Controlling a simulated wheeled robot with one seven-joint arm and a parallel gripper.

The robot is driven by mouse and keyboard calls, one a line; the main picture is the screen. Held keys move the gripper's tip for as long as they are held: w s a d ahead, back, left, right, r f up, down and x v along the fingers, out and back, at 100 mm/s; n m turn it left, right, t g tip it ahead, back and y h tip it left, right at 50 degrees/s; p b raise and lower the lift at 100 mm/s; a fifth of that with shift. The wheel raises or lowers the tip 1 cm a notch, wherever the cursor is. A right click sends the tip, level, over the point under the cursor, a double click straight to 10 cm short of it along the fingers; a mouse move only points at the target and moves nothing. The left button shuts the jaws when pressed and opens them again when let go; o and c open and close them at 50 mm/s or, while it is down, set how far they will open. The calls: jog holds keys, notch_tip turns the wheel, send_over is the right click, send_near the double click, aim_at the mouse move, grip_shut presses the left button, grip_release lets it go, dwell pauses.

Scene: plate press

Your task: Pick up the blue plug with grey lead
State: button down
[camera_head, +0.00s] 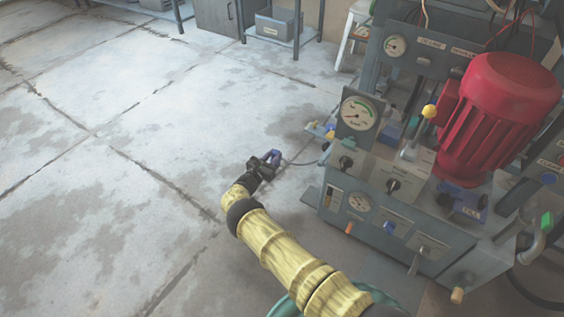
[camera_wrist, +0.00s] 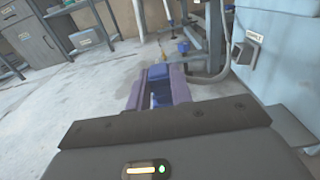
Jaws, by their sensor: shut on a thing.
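The blue plug (camera_wrist: 160,72) is between the two fingers of my gripper (camera_wrist: 158,93) in the wrist view. The fingers look purple-blue and lie on either side of it. A grey lead (camera_wrist: 208,78) runs from the plug to the right and bends upward beside the machine. In the head view my gripper (camera_head: 271,158) is held out to the left of the machine, and the grey lead (camera_head: 302,163) goes from it toward the machine's left side. The plug itself is hard to tell apart from the fingers there.
The press machine (camera_head: 395,215) with gauges, knobs and a red motor (camera_head: 505,100) stands close on the right. A grey box (camera_wrist: 250,52) with a label is on the machine's side. Open concrete floor (camera_head: 110,180) lies to the left. Shelves and a cabinet (camera_head: 218,18) stand at the back.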

jog(key=shift+w+a, duration=0.45)
jog(key=shift+a, duration=0.15)
jog(key=shift+r, duration=0.1)
